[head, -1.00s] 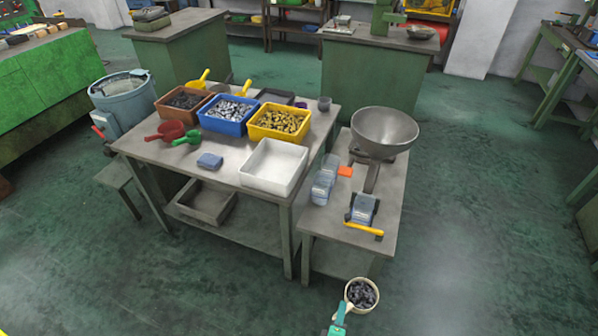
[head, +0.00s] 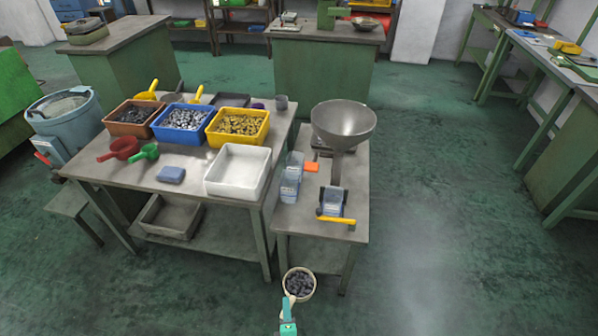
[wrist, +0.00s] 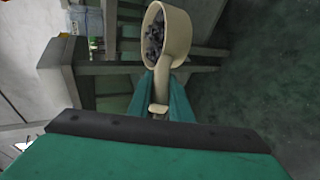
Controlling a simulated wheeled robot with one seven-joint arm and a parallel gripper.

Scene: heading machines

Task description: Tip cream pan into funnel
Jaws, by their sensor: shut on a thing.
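The cream pan (head: 311,283) holds dark grey pieces and is out in front of the right-hand bench, over the floor in the head view. My gripper (head: 288,309) is shut on its handle. In the wrist view the pan (wrist: 178,58) sits beyond the green fingers (wrist: 163,98), with the pieces inside it. The funnel (head: 344,130) is a wide grey metal bowl with a narrow stem, standing at the back of the right-hand bench (head: 300,219). The pan is well apart from the funnel, nearer to me. Whether the pan is level is hard to tell.
Clear plastic containers (head: 290,180) and a holder with a yellow handle (head: 336,219) stand on the bench before the funnel. The left table carries a white tray (head: 236,190), a yellow bin (head: 237,141) and a blue bin (head: 184,135). Floor right of the bench is clear.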

